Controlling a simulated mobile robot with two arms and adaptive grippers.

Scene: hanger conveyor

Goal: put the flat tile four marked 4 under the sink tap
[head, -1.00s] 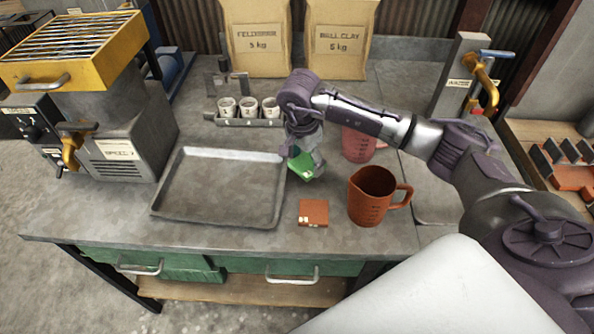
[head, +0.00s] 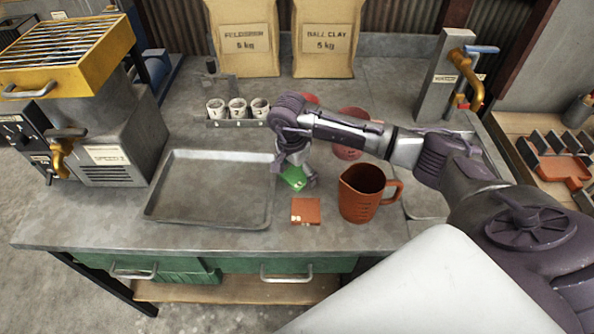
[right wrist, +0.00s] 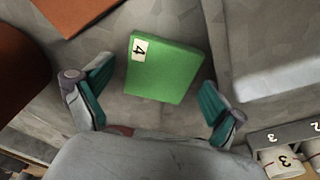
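The green flat tile marked 4 (head: 294,177) lies on the grey bench between the metal tray and the orange jug. Its white label with the 4 shows in the right wrist view (right wrist: 165,68). My right gripper (head: 296,172) is over it, partly hiding it in the head view. In the right wrist view its two fingers (right wrist: 152,100) stand wide apart on either side of the tile, with gaps, so it is open and empty. The brass sink tap (head: 468,80) with a blue lever stands at the back right. My left gripper is not in view.
A terracotta tile (head: 305,211) and an orange jug (head: 362,195) stand close by at the front. A pinkish jug (head: 349,152) is partly behind my arm. The shallow tray (head: 160,187) is empty. A rack of numbered cups (head: 237,122) stands behind.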

